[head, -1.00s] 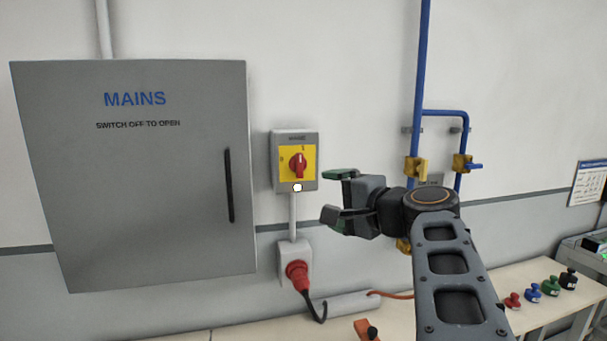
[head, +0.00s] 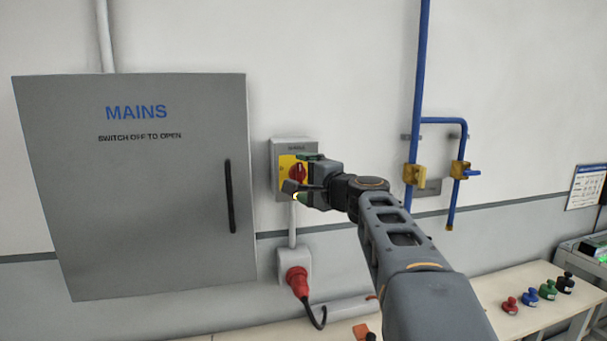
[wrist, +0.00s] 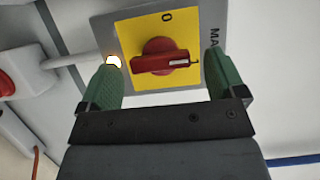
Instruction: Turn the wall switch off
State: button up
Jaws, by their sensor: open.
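The wall switch (head: 283,160) is a grey box with a yellow plate and a red rotary knob (head: 298,172). In the wrist view the red knob (wrist: 160,59) lies with its handle across the picture, its white mark pointing to the right, toward the "MA" lettering. A "0" shows on the yellow plate (wrist: 135,34) above it. A small lamp (wrist: 113,61) glows white at the left. My gripper (head: 299,174) is at the switch and partly hides it in the head view. In the wrist view its green fingers (wrist: 162,82) are apart, on either side of the knob, with gaps to it.
The grey MAINS cabinet (head: 135,200) with a black handle is left of the switch. A red plug (head: 297,279) sits in a socket below. Blue pipes (head: 419,90) with yellow valves are to the right. A bench (head: 520,310) holds several coloured knobs.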

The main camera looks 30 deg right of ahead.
jog(key=shift+w+a, duration=0.1)
jog(key=shift+w, duration=0.3)
jog(key=shift+c, duration=0.4)
jog(key=c, duration=0.8)
jog(key=shift+c, duration=0.2)
